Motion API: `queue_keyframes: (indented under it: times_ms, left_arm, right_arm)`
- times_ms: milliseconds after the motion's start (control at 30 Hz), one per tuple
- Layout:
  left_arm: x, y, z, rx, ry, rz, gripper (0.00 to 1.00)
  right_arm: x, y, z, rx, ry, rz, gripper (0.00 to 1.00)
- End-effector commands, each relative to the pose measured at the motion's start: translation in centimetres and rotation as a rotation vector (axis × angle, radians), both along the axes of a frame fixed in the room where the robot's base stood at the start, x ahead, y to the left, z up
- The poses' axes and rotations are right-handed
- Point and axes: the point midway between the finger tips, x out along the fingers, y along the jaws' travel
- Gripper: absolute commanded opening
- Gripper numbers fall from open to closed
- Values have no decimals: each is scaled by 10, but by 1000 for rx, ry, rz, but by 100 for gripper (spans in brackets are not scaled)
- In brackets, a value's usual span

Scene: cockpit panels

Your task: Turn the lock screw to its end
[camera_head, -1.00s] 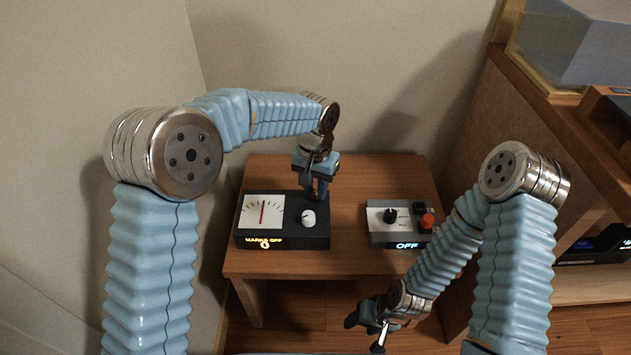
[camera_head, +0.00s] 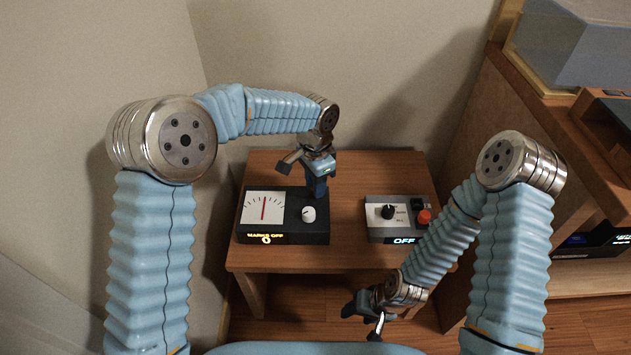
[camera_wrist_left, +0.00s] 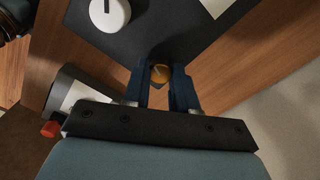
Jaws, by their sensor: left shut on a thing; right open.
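The lock screw (camera_wrist_left: 160,73) is a small brass-coloured round head with a slot. It shows between my left gripper's fingertips in the left wrist view, at the edge of the dark meter box (camera_head: 285,228). My left gripper (camera_head: 317,190) points down at the box's back right corner and is shut on the screw; its fingers hide the screw in the head view. My right gripper (camera_head: 364,318) is open and empty, in front of the table.
A grey control box (camera_head: 376,228) with a black knob, a red button and a lit "OFF" display stands right of the meter box. Both are on a small wooden table (camera_head: 345,255). A wooden cabinet (camera_head: 510,150) rises at the right; walls stand behind and left.

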Motion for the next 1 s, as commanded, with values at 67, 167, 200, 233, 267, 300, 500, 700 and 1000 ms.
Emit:
queue_keyframes:
  times_ms: [67,167,200,233,267,300,500,700,1000]
  left_arm:
    - [1,0,1,-2,-3,-7,0]
    - [1,0,1,-2,-3,-11,0]
    - [1,0,1,-2,-3,-11,0]
    - [1,0,1,-2,-3,-11,0]
    - [1,0,1,-2,-3,-11,0]
    - [1,0,1,-2,-3,-11,0]
    - [1,0,1,-2,-3,-11,36]
    - [0,0,0,0,-1,-10,53]
    - [1,0,10,-1,-2,-10,53]
  right_arm:
    - [0,0,1,0,0,0,58]
    - [0,0,1,0,0,0,58]
    - [0,0,1,0,0,0,58]
    - [0,0,1,0,0,0,58]
    - [0,0,1,0,0,0,58]
    - [0,0,1,0,0,0,58]
    - [0,0,1,0,0,0,58]
    - [0,0,0,0,0,0,58]
    - [0,0,1,0,0,0,58]
